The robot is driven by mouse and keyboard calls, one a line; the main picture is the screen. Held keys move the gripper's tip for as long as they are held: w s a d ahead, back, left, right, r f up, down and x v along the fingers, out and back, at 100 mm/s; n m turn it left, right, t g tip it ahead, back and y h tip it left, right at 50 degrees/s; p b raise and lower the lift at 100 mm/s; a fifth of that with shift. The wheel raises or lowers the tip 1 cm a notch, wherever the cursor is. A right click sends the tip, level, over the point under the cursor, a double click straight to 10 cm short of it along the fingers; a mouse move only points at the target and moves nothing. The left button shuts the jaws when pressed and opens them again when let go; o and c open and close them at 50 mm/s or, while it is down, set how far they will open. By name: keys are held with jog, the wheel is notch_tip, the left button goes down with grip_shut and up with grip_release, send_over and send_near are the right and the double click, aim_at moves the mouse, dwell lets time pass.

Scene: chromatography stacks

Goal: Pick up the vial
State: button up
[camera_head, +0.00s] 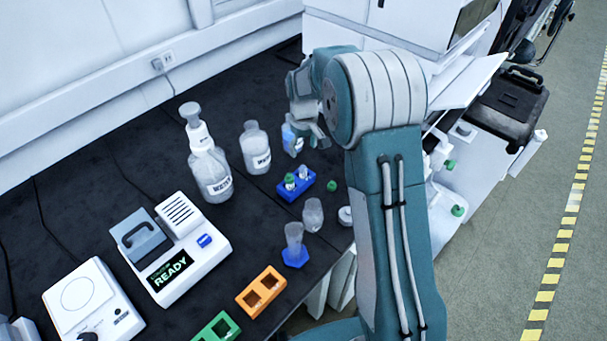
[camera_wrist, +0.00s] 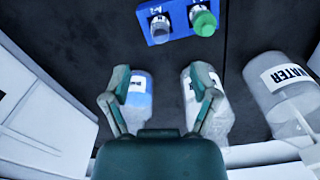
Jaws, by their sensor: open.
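A blue two-slot rack (camera_head: 296,190) stands on the dark bench and also shows at the top of the wrist view (camera_wrist: 178,8). It holds a green-capped vial (camera_wrist: 203,21) and, beside it, a vial (camera_wrist: 160,28) with no coloured cap. The green-capped vial also shows in the head view (camera_head: 290,182). My gripper (camera_wrist: 162,84) is open and empty, its fingers spread below the rack in the wrist view. In the head view my gripper (camera_head: 309,130) hangs beyond the rack, near the bottles, apart from both vials.
A bottle with blue liquid (camera_wrist: 138,92) and a clear labelled bottle (camera_wrist: 220,112) stand behind my fingers. A WATER wash bottle (camera_head: 210,172) stands left. A loose green cap (camera_head: 331,186), glass beakers (camera_head: 313,214) and an orange rack (camera_head: 262,290) lie nearer. A white instrument (camera_head: 385,25) stands behind.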

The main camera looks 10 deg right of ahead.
aim_at(303, 168)
notch_tip(303, 168, down, 9)
jog(key=shift+f, duration=0.1)
jog(key=c, duration=0.9)
